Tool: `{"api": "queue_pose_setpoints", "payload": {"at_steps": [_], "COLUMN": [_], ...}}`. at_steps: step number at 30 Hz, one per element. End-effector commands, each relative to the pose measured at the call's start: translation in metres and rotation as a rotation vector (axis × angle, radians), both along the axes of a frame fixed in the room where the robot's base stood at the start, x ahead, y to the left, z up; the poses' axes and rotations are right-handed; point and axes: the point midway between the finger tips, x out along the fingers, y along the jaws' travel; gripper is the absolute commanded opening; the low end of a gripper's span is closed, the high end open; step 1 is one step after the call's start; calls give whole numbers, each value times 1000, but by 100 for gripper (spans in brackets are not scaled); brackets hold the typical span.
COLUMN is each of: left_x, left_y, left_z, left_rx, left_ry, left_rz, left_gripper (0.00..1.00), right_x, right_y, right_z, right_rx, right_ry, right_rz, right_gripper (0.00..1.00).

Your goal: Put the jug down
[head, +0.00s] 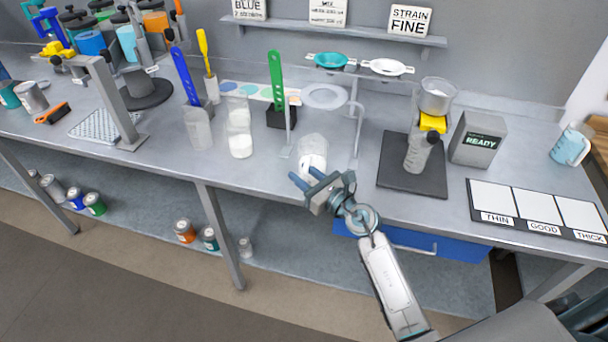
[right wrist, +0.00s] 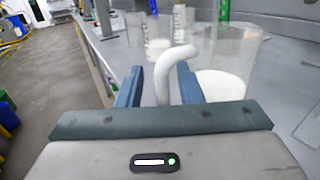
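The jug (head: 313,146) is clear, with white contents low inside and a white hooked handle (right wrist: 165,75). In the head view it looks upright on the front part of the bench, by the ring stand; whether its base touches the bench is hard to tell. My right gripper (head: 308,178) is at the jug's near side. In the right wrist view its two blue fingers (right wrist: 160,84) stand on either side of the handle with gaps visible, so it looks open around the handle. The jug's clear body (right wrist: 222,55) is at the right there. My left gripper is not in view.
The ring stand (head: 325,97) is just behind the jug. Clear cylinders (head: 239,132) stand to the left. A dark mat (head: 397,178) with a yellow-collared device is to the right, then a READY box (head: 478,138) and a labelled three-panel board (head: 540,208).

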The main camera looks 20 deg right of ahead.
Motion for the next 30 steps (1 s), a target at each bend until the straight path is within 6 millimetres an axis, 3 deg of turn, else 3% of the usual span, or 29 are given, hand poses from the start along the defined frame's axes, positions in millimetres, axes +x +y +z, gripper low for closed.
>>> {"api": "queue_pose_setpoints", "payload": {"at_steps": [15,21,30], "left_x": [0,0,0], "left_y": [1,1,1], "left_z": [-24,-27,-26], "left_rx": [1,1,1], "left_ry": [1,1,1], "left_rz": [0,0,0], "left_gripper": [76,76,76], "right_x": [-91,-106,-108], "right_y": [-42,-50,-51], "right_z": [-5,-3,-2], "right_rx": [-5,-3,0], "right_ry": [1,1,0], "right_rz": [3,1,0], "right_gripper": [33,33,33]}}
